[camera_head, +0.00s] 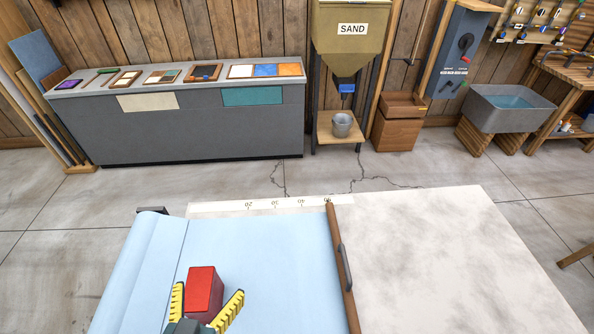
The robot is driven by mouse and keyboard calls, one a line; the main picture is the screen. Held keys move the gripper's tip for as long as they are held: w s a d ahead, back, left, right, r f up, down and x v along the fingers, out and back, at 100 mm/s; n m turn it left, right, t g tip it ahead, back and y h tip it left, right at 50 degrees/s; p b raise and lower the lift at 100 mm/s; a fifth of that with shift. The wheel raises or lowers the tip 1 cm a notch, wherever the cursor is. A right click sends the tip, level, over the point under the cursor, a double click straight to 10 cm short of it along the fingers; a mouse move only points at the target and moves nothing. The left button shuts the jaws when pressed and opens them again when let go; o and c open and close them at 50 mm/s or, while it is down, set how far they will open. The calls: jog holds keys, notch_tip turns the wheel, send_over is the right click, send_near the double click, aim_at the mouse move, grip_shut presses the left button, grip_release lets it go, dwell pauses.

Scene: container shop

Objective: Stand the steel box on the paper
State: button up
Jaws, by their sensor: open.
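The light blue paper (270,245) lies spread over the left part of the pale worktop. A red box (204,288) shows over the paper near the bottom of the view; no other box stands on the worktop, and its red surface does not show whether it is steel. My gripper (208,299) is open, with one yellow finger to the left of the red box and the other to its lower right. The gripper hides the box's lower end, so I cannot tell whether the box touches the paper or the fingers.
A wooden bar (341,265) with a dark handle lies along the paper's right edge. A ruler strip (265,206) runs along the back. The worktop's right part (450,260) is clear. A grey counter (200,135), sand hopper (350,40) and stone sink (508,108) stand beyond.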

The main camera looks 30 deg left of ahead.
jog(key=w+d+r+m+t+h, duration=0.35)
jog(key=w+d+r+t, duration=0.25)
jog(key=w+d+r, duration=0.95)
jog(key=s+d+r+m+t+h, duration=0.1)
jog(key=s+d+r+t+h, duration=0.2)
jog(key=d+r, duration=1.4)
jog(key=shift+d+r+m+t+h, duration=0.4)
jog(key=shift+d+t, duration=0.2)
jog(key=shift+t, duration=0.3)
